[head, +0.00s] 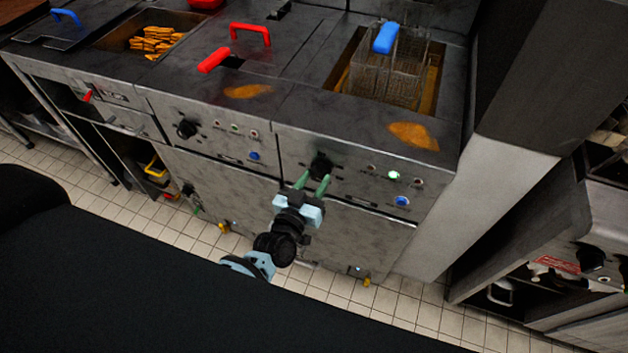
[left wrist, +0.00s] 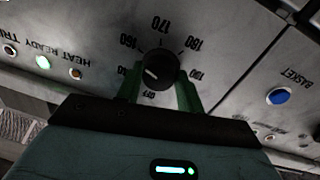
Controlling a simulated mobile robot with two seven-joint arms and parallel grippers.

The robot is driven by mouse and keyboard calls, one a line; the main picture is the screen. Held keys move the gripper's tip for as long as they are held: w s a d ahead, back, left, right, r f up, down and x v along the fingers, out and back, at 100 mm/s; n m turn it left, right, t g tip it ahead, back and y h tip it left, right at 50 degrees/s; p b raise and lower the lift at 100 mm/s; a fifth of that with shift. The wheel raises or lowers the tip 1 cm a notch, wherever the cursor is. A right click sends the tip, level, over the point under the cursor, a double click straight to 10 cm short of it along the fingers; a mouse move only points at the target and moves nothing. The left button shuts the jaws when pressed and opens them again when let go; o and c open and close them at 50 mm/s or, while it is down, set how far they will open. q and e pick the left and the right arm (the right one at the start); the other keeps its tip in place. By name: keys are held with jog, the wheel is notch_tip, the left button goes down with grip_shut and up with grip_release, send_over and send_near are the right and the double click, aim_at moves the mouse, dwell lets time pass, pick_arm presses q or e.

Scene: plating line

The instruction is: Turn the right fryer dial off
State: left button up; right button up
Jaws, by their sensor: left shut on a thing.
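The right fryer dial (head: 321,165) is a black round knob on the right steel front panel in the head view. It shows close up in the left wrist view (left wrist: 161,68), with temperature numbers and an OFF mark around it. Its pale pointer line is toward the lower left, between the OFF mark and the number at the left. My left gripper (head: 313,182) is at the dial, its green fingers one on each side of the knob and shut on it. My right gripper is not in view.
A green lamp (head: 394,176) is lit right of the dial, with a blue button (head: 402,201) below. The left fryer dial (head: 187,129) is on the neighbouring panel. A wire basket (head: 392,75) with a blue handle stands in the right vat. Tiled floor is in front.

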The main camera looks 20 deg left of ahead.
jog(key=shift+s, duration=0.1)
